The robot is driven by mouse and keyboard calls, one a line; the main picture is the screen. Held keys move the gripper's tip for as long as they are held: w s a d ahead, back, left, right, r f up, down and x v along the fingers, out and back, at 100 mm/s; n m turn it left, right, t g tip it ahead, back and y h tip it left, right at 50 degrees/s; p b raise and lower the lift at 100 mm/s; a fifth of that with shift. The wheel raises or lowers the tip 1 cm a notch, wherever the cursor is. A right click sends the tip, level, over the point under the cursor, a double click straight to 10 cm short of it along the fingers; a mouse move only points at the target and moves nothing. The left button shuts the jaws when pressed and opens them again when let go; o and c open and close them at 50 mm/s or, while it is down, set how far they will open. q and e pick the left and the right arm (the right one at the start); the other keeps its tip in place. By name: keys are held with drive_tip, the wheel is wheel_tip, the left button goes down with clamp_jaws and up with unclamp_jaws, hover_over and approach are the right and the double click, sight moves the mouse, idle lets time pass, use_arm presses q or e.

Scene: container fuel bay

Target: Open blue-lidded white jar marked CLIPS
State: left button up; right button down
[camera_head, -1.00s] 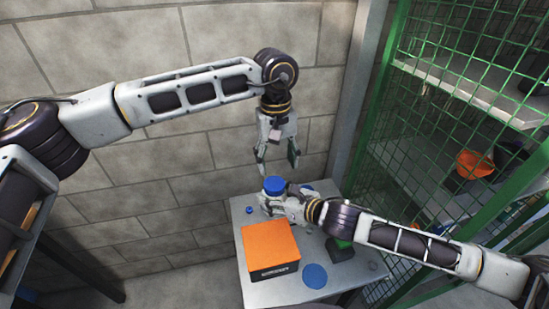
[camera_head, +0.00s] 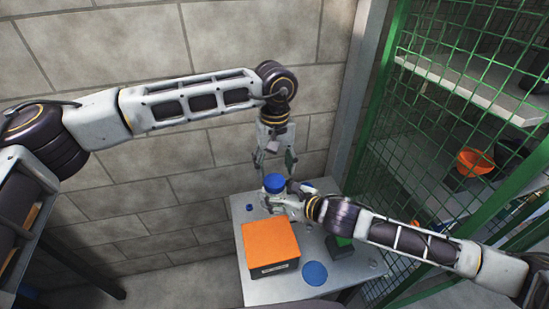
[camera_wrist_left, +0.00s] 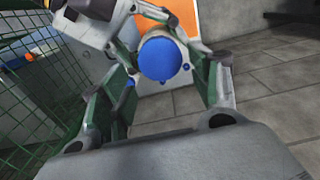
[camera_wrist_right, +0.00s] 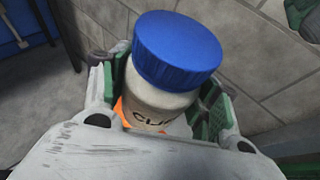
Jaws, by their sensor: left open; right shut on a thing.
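The white jar (camera_wrist_right: 150,100) with the blue lid (camera_wrist_right: 178,45) is upright in the right wrist view, with part of its CLIPS lettering showing. My right gripper (camera_head: 279,203) is shut on the jar body below the lid and holds it near the table's back edge. The lid also shows in the head view (camera_head: 274,183) and from above in the left wrist view (camera_wrist_left: 160,57). My left gripper (camera_head: 274,172) is open, pointing down just above the lid. In the left wrist view its fingers (camera_wrist_left: 170,80) stand on either side of the lid, apart from it.
An orange-topped box (camera_head: 270,241) sits on the grey table (camera_head: 258,290), with a flat blue disc (camera_head: 314,273) beside it and a green and dark object (camera_head: 340,247) to the right. A green mesh cage (camera_head: 410,150) stands right; a block wall (camera_head: 150,190) is behind.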

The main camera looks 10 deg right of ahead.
sight(275, 180)
use_arm(q)
drive_tip(key=shift+f, duration=2.4)
drive_tip(key=c, duration=0.9)
drive_tip(key=o, duration=1.2)
drive_tip(key=shift+c, duration=0.2)
drive_tip(key=shift+r, duration=0.1)
drive_tip(key=shift+r, duration=2.15)
